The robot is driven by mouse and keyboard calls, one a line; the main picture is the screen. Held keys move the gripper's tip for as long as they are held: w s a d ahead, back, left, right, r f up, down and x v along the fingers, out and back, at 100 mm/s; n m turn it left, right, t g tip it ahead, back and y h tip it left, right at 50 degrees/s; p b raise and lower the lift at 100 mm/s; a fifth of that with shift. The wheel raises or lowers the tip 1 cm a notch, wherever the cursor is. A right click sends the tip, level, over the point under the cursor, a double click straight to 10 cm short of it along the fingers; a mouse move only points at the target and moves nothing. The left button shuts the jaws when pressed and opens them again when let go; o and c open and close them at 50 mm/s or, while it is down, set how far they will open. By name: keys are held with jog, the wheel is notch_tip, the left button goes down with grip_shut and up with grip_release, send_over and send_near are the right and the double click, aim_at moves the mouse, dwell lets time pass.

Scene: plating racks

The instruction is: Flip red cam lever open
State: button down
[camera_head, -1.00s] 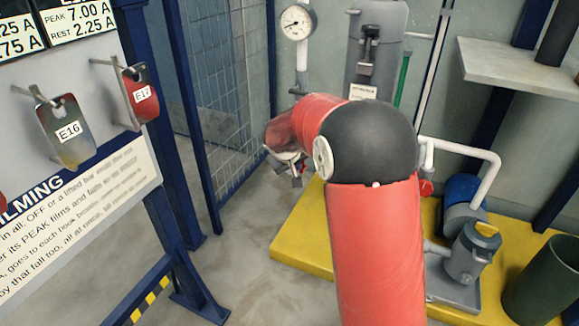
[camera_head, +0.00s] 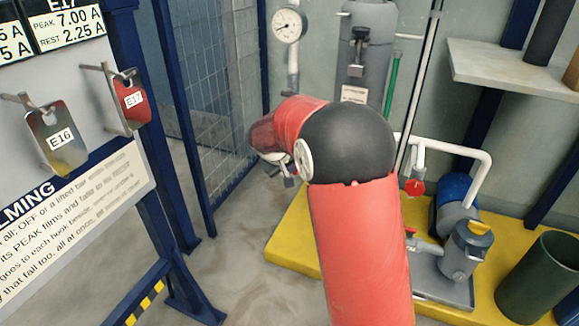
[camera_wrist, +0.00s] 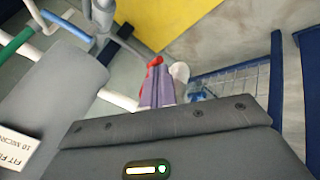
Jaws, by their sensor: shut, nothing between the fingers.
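A small red handle (camera_head: 415,187) sits on the white pipe, right of my arm in the head view. A second small red part (camera_head: 410,231) shows lower, at my arm's edge. I cannot tell which of them, if either, is the red cam lever. My gripper (camera_head: 283,168) is at the far end of my arm, left of the grey filter housing and apart from both red parts. In the wrist view its fingers (camera_wrist: 156,88) are together and empty. A red patch shows by the fingertips; I cannot tell what it belongs to.
The grey filter housing (camera_head: 367,60) stands behind my arm, with a pressure gauge (camera_head: 288,25) to its left. A pump (camera_head: 465,250) and pipework stand on a yellow platform (camera_head: 300,240). A plate rack (camera_head: 60,95) is at left, a mesh panel (camera_head: 215,90) behind. Floor between is clear.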

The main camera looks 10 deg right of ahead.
jog(key=shift+r+g+h, duration=0.1)
jog(key=shift+g+h, duration=0.3)
jog(key=s+a+r+n+g+h+p, duration=0.1)
jog(key=a+r+n+g+h+p, duration=0.2)
jog(key=a+n+h+p, duration=0.3)
jog(key=shift+a+r+n+g+h+p, duration=0.25)
jog(key=shift+g+h+p, duration=0.85)
jog(key=shift+h, duration=1.8)
jog(key=shift+t, duration=0.3)
